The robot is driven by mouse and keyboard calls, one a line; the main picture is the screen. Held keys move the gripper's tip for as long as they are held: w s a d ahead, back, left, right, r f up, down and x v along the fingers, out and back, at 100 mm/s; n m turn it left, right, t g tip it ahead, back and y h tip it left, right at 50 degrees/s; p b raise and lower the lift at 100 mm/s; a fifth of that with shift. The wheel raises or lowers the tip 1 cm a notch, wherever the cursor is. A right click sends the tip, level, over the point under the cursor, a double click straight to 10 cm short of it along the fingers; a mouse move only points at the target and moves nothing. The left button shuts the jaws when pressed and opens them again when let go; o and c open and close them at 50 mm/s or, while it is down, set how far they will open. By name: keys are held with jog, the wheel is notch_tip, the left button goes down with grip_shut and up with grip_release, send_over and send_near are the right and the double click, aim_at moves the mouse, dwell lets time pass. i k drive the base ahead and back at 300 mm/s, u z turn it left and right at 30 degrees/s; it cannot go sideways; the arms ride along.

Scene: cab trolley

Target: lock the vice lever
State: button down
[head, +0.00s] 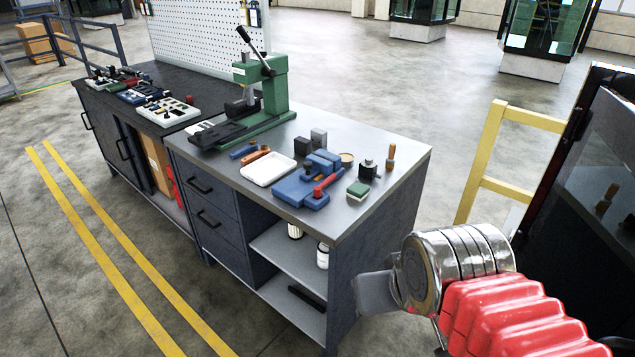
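The blue vice (296,188) sits on the grey bench top near its front right corner. Its red lever (326,185) lies low at the right side of the vice, angled up to the right. Whether the lever is locked cannot be told at this size. My arm reaches in from the lower right. At its end a grey flat part, seemingly my gripper (375,293), is in front of the bench's right end, well apart from the vice. Its fingers cannot be made out, and nothing held is visible.
A white tray (268,169) stands left of the vice, and a green lever press (262,88) behind it. Small blocks and a wooden-handled tool (390,158) stand behind and right. A yellow frame (490,160) is right of the bench, with open floor between.

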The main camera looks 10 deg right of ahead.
aim_at(316, 189)
jog(key=u, duration=0.25)
jog(key=i, duration=1.05)
jog(key=z, duration=0.35)
jog(key=k, duration=1.3)
jog(key=u, duration=0.55)
jog(key=i, duration=0.9)
jog(key=u, duration=0.75)
jog(key=i, duration=0.7)
jog(key=u, duration=0.05)
